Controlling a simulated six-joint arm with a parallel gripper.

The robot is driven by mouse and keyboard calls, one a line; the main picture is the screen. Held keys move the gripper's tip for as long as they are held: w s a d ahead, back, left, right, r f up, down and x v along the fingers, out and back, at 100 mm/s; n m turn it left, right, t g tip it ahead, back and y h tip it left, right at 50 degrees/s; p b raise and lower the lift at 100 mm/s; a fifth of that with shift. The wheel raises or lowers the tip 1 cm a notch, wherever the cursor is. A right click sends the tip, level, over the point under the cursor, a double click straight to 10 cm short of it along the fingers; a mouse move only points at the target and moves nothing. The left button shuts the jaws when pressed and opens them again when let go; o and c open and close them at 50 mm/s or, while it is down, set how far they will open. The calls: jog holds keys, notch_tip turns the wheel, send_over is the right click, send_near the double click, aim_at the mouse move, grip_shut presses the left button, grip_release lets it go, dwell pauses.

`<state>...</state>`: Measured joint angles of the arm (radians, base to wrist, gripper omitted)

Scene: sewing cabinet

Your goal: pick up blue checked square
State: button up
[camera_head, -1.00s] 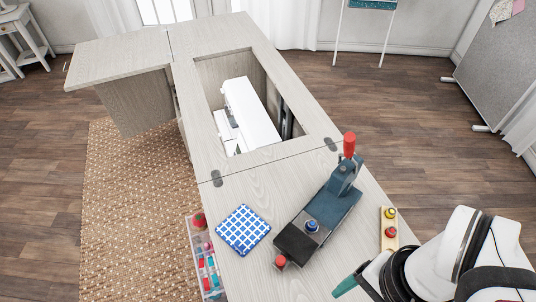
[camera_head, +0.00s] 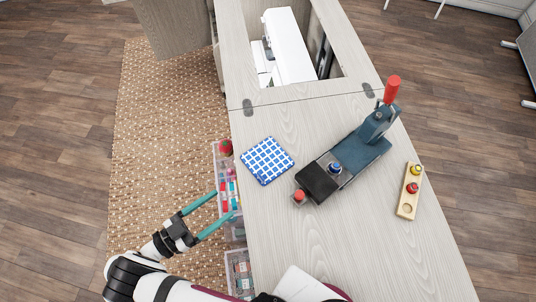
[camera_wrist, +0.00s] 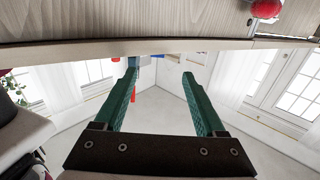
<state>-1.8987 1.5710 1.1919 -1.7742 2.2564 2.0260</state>
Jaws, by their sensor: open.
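The blue checked square (camera_head: 267,160) lies flat on the pale wood cabinet top, near its left edge, in the head view. My gripper (camera_head: 224,205) has two green fingers, spread apart with nothing between them. It is off the cabinet's left side, to the lower left of the square and apart from it. In the wrist view my gripper (camera_wrist: 160,66) also shows open, below the edge of the cabinet top. I cannot make out the square for certain in the wrist view.
A blue press with a red handle (camera_head: 393,89) stands right of the square. A wooden holder (camera_head: 408,205) with spools lies farther right. Clear bins (camera_head: 239,270) of sewing supplies hang along the left edge by my gripper. A white sewing machine (camera_head: 290,48) sits in the cabinet opening.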

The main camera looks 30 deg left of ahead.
aim_at(260, 178)
jog(key=x, duration=1.2)
jog(key=shift+d+r, duration=0.25)
jog(key=shift+r, duration=0.05)
grip_shut()
